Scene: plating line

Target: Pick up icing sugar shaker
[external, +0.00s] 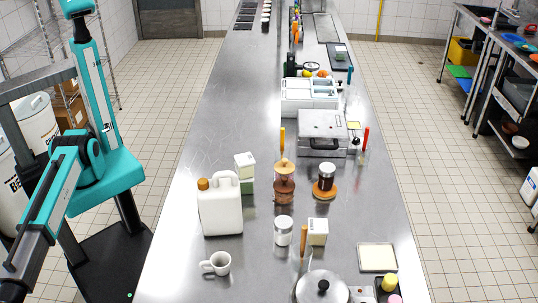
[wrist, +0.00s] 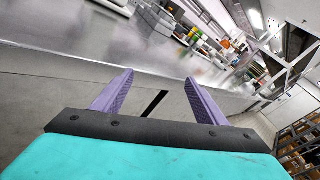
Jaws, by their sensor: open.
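A short white cylinder with a pale grey top (external: 283,231) stands upright on the steel counter in the external view. It looks like the icing sugar shaker, though I cannot read a label. A small white carton (external: 317,232) stands close on its right. My gripper (wrist: 159,88) shows in the wrist view with its two purple fingers apart and nothing between them. It is tilted beside the counter, far from the shaker. In the external view my gripper is out of the picture, and the shaker cannot be made out in the wrist view.
A large white jug (external: 221,208), a white mug (external: 217,263), a brown mill (external: 284,182), a dark jar (external: 326,180) and a lidded pot (external: 323,287) stand around the shaker. The long counter (external: 215,130) is clear along its left side.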

